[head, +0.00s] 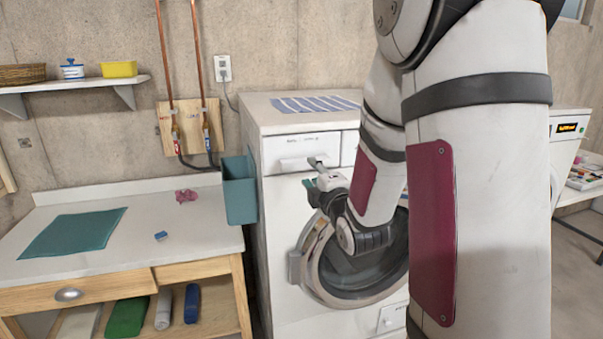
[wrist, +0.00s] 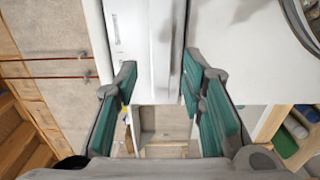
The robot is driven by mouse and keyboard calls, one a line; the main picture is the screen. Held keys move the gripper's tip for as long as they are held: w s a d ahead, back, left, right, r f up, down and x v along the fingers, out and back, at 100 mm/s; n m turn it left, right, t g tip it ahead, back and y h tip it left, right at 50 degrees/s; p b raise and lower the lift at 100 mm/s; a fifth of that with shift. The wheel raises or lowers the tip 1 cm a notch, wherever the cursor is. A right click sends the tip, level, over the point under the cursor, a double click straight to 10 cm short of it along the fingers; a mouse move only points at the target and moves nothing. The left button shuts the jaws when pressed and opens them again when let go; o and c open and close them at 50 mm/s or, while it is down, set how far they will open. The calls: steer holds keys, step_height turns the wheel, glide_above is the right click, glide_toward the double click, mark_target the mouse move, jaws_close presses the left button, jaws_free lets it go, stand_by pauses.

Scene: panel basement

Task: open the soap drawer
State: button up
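The soap drawer (head: 273,150) is at the top left of the white washing machine's front in the head view. Its front looks flush with the machine, and a pale handle bar (head: 294,163) runs along it. My gripper (head: 315,173) is in front of the drawer's right part, with its fingers apart one above the other. In the wrist view, the gripper (wrist: 163,82) is open, with its teal-padded fingers on either side of the white drawer front (wrist: 128,45). Contact with the handle cannot be told. My arm hides part of the machine's front.
The round washer door (head: 340,293) is just below my gripper. A teal bin (head: 240,200) hangs at the machine's left, beside a counter (head: 190,238) with a teal cloth (head: 72,234). A striped cloth (head: 312,104) lies on the machine top.

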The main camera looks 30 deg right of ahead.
mark_target(307, 166)
steer(key=shift+w+d+f+b, duration=0.15)
steer(key=shift+w+b, duration=0.25)
steer(key=shift+b, duration=0.8)
steer(key=shift+f+b, duration=0.1)
steer(key=shift+b, duration=1.15)
steer(key=shift+p+x, duration=0.3)
steer(key=shift+x, duration=2.4)
jaws_close()
